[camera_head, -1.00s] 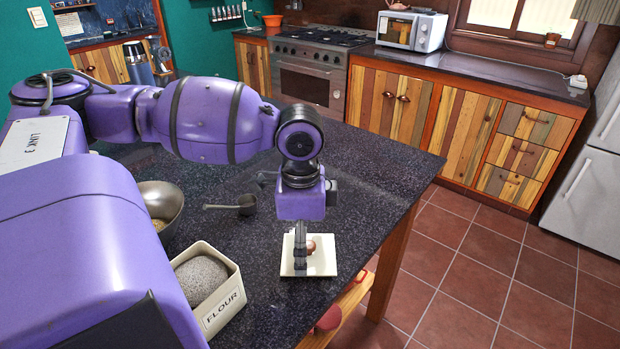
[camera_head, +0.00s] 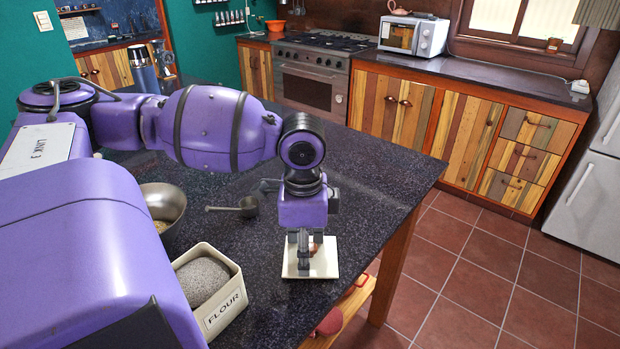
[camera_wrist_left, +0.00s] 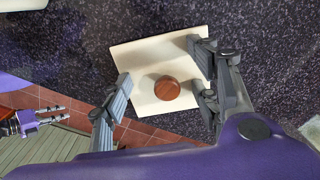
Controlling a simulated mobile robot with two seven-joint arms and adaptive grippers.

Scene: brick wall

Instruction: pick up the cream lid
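The cream lid (camera_head: 327,263) is a flat square plate with a round brown wooden knob, lying on the dark speckled table near its right edge. It also shows in the left wrist view (camera_wrist_left: 150,55), with the knob (camera_wrist_left: 167,88) near its middle. My left gripper (camera_head: 298,262) points down over the lid. Its fingers are spread apart on either side of the knob in the left wrist view (camera_wrist_left: 160,97), and nothing is held. My right gripper (camera_wrist_left: 47,117) shows small at the left of the wrist view, fingers apart and empty.
An open cream box (camera_head: 228,312) marked FLOUR stands on the table left of the lid. A metal bowl (camera_head: 165,205) and a dark scoop (camera_head: 240,207) lie farther back. The table edge is close to the lid's right; a lower shelf (camera_head: 345,310) shows beneath.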

